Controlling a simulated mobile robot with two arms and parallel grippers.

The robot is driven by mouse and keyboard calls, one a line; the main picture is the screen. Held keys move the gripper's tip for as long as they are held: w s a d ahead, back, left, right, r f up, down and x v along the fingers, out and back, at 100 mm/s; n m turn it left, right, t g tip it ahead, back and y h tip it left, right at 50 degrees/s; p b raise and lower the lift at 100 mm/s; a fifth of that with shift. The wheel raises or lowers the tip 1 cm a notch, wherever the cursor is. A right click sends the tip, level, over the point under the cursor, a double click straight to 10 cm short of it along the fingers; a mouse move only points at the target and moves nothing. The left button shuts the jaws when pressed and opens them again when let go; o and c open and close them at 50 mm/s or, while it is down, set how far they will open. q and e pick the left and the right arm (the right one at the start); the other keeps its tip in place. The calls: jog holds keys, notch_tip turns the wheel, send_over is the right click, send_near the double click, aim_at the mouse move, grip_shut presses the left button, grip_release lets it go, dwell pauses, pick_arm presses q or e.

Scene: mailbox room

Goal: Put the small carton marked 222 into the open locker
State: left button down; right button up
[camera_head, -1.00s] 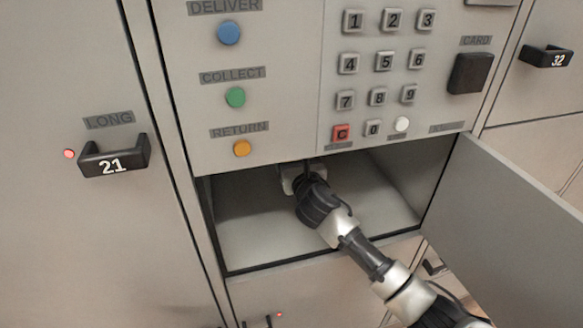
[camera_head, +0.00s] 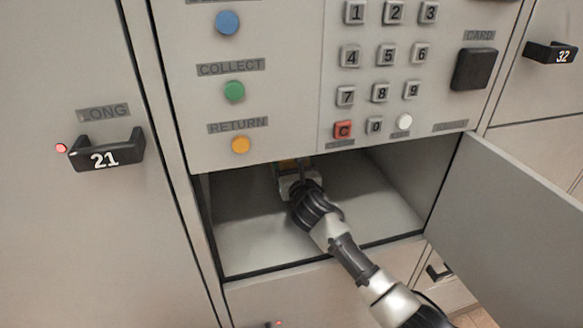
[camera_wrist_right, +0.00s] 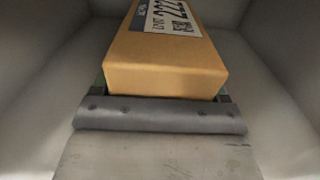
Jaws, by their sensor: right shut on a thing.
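The small carton (camera_wrist_right: 165,62) is orange-brown with a white label marked 222 in the right wrist view. It lies inside the open locker (camera_head: 255,237), whose grey walls surround it. The carton's far end is cut off there. My left gripper is not in view.
The locker door (camera_head: 510,215) stands open at the right. The keypad panel (camera_head: 385,70) with coloured buttons is directly above the opening. A long locker door with handle 21 (camera_head: 105,155) is at the left. The locker floor in front of the carton is bare.

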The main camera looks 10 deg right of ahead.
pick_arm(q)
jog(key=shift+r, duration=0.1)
pick_arm(e)
jog(key=o, duration=1.2)
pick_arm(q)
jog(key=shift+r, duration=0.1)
pick_arm(e)
jog(key=shift+o, duration=0.2)
jog(key=shift+s, duration=0.1)
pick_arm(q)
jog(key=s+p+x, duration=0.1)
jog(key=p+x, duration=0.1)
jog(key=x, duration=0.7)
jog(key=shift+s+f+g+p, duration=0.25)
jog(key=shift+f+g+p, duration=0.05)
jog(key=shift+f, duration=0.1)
pick_arm(e)
jog(key=s, duration=1.2)
jog(key=shift+d, duration=0.2)
